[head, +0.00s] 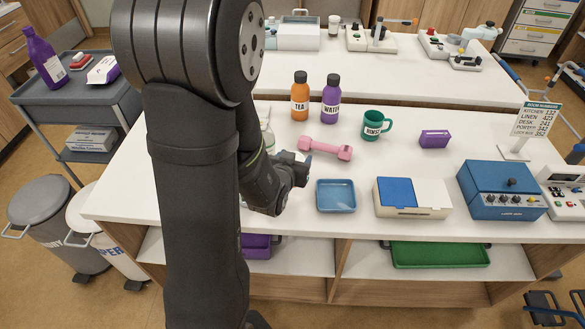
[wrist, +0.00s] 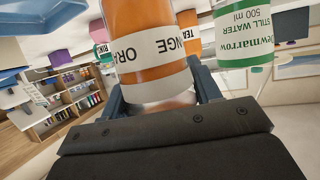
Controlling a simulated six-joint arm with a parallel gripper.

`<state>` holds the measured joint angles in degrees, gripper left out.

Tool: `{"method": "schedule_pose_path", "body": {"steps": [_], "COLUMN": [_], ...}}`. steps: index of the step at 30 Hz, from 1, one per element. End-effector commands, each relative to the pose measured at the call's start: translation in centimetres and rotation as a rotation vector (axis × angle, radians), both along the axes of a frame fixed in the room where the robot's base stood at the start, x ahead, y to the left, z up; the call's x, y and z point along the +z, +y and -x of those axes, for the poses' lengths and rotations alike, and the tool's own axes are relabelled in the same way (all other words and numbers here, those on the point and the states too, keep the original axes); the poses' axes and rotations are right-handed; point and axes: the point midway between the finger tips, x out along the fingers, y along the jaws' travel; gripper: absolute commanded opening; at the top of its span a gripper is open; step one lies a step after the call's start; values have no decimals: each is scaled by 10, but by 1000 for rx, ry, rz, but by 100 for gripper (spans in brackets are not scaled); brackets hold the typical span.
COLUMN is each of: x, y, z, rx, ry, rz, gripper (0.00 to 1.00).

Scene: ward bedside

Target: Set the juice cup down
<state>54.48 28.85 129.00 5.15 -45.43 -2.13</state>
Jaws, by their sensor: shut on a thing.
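The juice cup (wrist: 148,18) is orange with a white band lettered "ORANGE". It fills the upper middle of the wrist view, between the two fingers of my gripper, which is shut on it. In the head view my gripper (head: 297,170) is over the front left of the white counter (head: 400,224), just left of the blue tray (head: 336,209). My arm hides the cup there, and I cannot tell whether its base touches the counter.
A clear water bottle (wrist: 243,35) stands close to the cup, mostly behind my arm in the head view. A pink dumbbell (head: 325,148), orange tea bottle (head: 299,97), purple water bottle (head: 331,100) and green mug (head: 374,126) stand behind. A blue-lidded box (head: 430,197) is right of the tray.

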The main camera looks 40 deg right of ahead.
Motion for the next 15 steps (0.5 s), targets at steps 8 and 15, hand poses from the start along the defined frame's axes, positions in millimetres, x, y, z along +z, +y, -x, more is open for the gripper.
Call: {"method": "schedule_pose_path", "body": {"steps": [8,15], "x": [-16,-40], "y": [1,1], "z": [-7,-6], "rx": [-1,-1], "ry": [3,2], "rz": [-2,-2], "gripper": [30,30]}}
